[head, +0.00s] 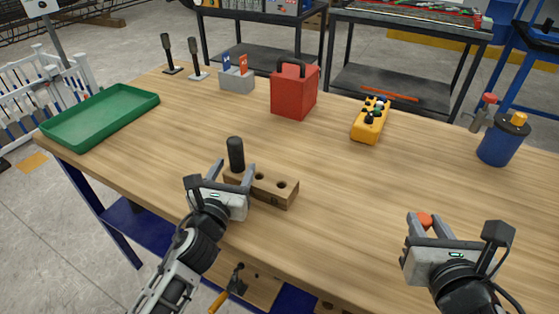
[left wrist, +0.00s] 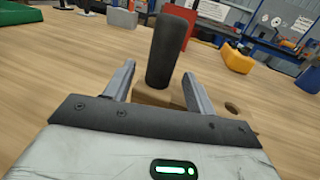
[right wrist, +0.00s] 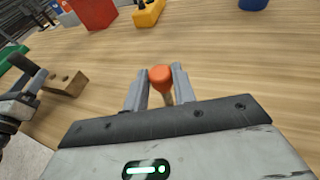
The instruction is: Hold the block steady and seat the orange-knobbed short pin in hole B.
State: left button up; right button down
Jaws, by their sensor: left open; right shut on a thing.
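The wooden block (head: 271,195) lies near the front edge of the table, with two open holes showing toward its right end. A dark, thick pin (head: 236,154) stands upright at its left end. My left gripper (head: 234,175) is open, its fingers on either side of the block's left end around the dark pin; I cannot tell whether they touch. In the left wrist view the dark pin (left wrist: 172,48) stands between the fingers. My right gripper (head: 428,222) is shut on the orange-knobbed pin (right wrist: 160,76), right of the block and apart from it. Hole letters are not readable.
A green tray (head: 70,136) is at the far left. A red box (head: 294,92), a grey holder (head: 236,82), a yellow control box (head: 371,120) and a blue canister (head: 501,140) stand toward the back. The table between block and right gripper is clear.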

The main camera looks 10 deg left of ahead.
pick_arm(q)
jog(key=shift+w+d, duration=0.1)
jog(key=shift+w, duration=1.25)
pick_arm(e)
jog(key=shift+f, duration=0.15)
pick_arm(q)
grip_shut()
pick_arm(e)
jog(key=shift+w, duration=0.1)
jog(key=shift+w+a, duration=0.3)
jog(key=w+a+r+n+y, duration=0.1)
jog(key=w+a+r, duration=0.2)
jog(key=a, duration=0.5)
jog(key=w+a+r+n+y, duration=0.1)
jog(key=w+a+r, duration=0.2)
jog(key=a, duration=0.4)
jog(key=w+a+r+n+y, duration=0.1)
jog(key=w+a+r+y, duration=0.1)
jog(key=a, duration=0.6)
notch_tip(320, 180, up, 2)
jog(key=shift+w+a+r+g, duration=0.1)
jog(key=shift+w+a+g, duration=0.25)
jog(key=shift+w, duration=0.4)
